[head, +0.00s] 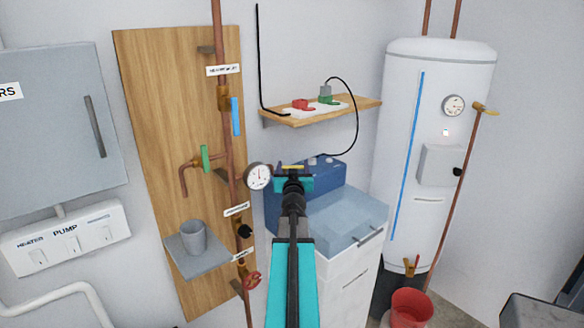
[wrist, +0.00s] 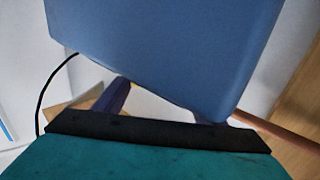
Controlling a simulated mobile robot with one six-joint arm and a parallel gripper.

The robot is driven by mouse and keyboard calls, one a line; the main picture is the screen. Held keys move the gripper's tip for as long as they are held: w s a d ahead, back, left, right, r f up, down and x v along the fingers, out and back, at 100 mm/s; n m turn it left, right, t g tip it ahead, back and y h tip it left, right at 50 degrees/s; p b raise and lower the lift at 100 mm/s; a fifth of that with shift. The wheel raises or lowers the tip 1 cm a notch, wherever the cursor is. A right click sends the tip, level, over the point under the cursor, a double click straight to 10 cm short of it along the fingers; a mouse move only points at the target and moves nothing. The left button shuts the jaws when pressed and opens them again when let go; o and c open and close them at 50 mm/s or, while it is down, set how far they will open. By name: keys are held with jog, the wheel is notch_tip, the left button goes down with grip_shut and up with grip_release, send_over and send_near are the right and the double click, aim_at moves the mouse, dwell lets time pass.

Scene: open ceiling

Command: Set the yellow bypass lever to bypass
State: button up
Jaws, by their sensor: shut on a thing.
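The yellow bypass lever (head: 292,167) shows as a short yellow strip at the tip of my gripper (head: 293,177), in front of the blue housing (head: 326,172). My gripper is shut on the lever. My arm hides the lower part of the lever and its mount, and its angle is hard to tell. In the wrist view the blue housing (wrist: 170,45) fills the upper middle, close to the gripper.
A white cabinet with a pale blue lid (head: 345,222) stands below the housing. To the left are copper pipes on a wooden board (head: 150,120), with a gauge (head: 257,177) near my gripper. A wooden shelf (head: 365,104) is above. A white tank (head: 400,120) stands right.

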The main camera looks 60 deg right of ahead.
jog(key=o, duration=1.5)
jog(key=shift+a, duration=0.1)
